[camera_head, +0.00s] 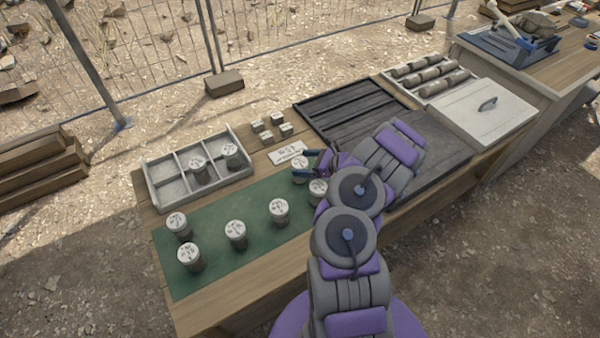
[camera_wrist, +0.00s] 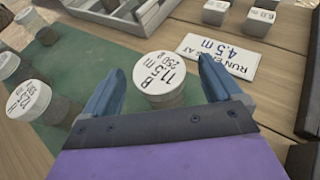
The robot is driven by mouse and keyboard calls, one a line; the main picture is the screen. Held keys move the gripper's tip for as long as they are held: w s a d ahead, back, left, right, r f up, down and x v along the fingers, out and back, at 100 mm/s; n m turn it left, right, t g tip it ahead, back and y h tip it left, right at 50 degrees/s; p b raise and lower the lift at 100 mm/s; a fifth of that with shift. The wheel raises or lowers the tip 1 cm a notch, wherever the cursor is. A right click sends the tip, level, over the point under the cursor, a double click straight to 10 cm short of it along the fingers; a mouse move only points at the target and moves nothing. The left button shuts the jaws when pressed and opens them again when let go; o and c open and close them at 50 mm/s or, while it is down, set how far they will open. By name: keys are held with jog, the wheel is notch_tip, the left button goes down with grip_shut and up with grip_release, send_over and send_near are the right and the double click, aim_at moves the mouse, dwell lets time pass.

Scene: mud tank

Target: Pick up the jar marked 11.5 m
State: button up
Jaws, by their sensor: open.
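The jar marked 11.5 m (camera_wrist: 160,80) has a white lid lettered "B 11.5 m 250" and stands upright at the right end of the green mat (camera_wrist: 98,58). It also shows in the head view (camera_head: 300,163), partly covered by my gripper. My gripper (camera_wrist: 155,85) is open, with one blue finger on each side of the jar. I cannot tell whether either finger touches it. In the head view my gripper (camera_head: 299,163) reaches in from the right, low over the mat.
Several similar jars stand on the mat, one (camera_head: 318,190) close beside my gripper. A divided grey tray (camera_head: 150,186) holds two jars. A card reading "RUN ENDS AT 4.5 m" (camera_wrist: 216,58) lies by the jar. Small labelled blocks (camera_head: 267,137) and a black ribbed tray (camera_head: 330,108) are behind.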

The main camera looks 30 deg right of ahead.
jog(key=shift+x, duration=1.15)
jog(key=shift+s, duration=0.1)
jog(key=c, duration=1.2)
